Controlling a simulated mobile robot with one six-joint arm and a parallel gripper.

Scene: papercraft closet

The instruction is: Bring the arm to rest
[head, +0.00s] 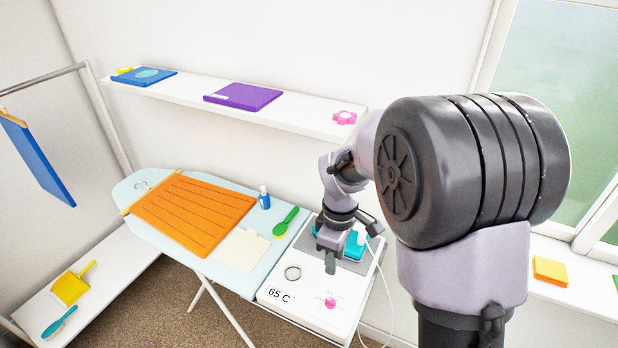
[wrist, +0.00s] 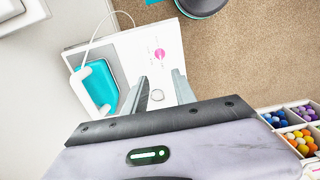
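My gripper (head: 331,262) hangs above the white iron station, pointing down, in front of the teal iron. In the wrist view its two fingers (wrist: 160,82) stand apart with nothing visible between them. The teal iron (head: 355,246) with its white handle and cord rests on the grey pad of the station (head: 341,308). The iron also shows left of the fingers in the wrist view (wrist: 101,88). My arm hides part of the pad in the head view.
A wall shelf (head: 290,115) runs behind. Trays of coloured balls (wrist: 300,128) stand at right in the wrist view.

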